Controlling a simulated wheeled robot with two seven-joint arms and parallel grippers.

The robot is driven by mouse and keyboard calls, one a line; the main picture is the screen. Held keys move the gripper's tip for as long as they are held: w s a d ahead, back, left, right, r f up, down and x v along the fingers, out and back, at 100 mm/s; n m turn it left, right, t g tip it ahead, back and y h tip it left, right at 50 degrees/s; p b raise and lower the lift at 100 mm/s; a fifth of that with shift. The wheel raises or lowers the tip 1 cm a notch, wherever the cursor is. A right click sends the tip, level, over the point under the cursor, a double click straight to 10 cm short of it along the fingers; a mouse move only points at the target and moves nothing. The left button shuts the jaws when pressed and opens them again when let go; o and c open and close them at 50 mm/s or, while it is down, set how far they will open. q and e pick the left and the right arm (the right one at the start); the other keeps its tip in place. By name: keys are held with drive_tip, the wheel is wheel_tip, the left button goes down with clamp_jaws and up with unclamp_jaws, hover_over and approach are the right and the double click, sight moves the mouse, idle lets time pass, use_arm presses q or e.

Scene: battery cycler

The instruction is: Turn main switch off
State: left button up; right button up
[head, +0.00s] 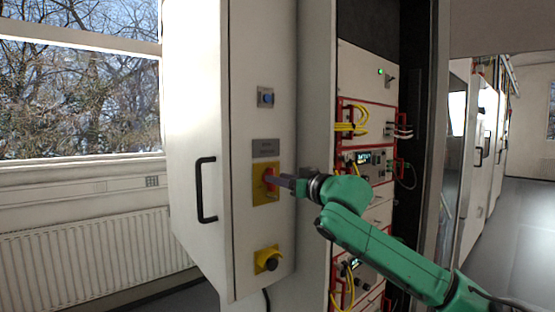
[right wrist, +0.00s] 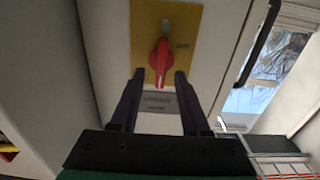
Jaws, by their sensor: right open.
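The main switch is a red rotary handle (head: 269,180) on a yellow plate (head: 259,194), on the narrow side of a tall white cabinet. In the right wrist view the red handle (right wrist: 159,62) lies along the plate's length on its yellow plate (right wrist: 190,22). My right gripper (head: 277,182) is at the switch; in the right wrist view its two fingers (right wrist: 158,78) are apart, one on each side of the handle's end, with a gap showing on both sides. In the head view the gripper covers part of the handle. My left gripper is not in view.
A blue button (head: 266,97) sits above and a dark knob on a yellow plate (head: 267,260) below the switch. The cabinet door has a black handle (head: 204,190). An open rack with yellow cables (head: 352,127) stands right of the cabinet, behind my arm.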

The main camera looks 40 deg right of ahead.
drive_tip(key=shift+w+f+p, duration=0.15)
drive_tip(key=shift+w+p, duration=0.3)
drive_tip(key=shift+w, duration=0.25)
clamp_jaws()
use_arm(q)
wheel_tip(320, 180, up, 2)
use_arm(e)
drive_tip(key=shift+n, duration=0.6)
use_arm(q)
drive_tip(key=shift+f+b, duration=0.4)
drive_tip(key=shift+b, duration=0.1)
use_arm(e)
drive_tip(key=shift+a+f+n, duration=0.1)
drive_tip(key=shift+n, duration=2.7)
drive_tip(key=shift+a+f+n, duration=0.15)
drive_tip(key=shift+n, duration=2.65)
drive_tip(key=shift+a+f+n, duration=0.1)
drive_tip(key=shift+n, duration=2.7)
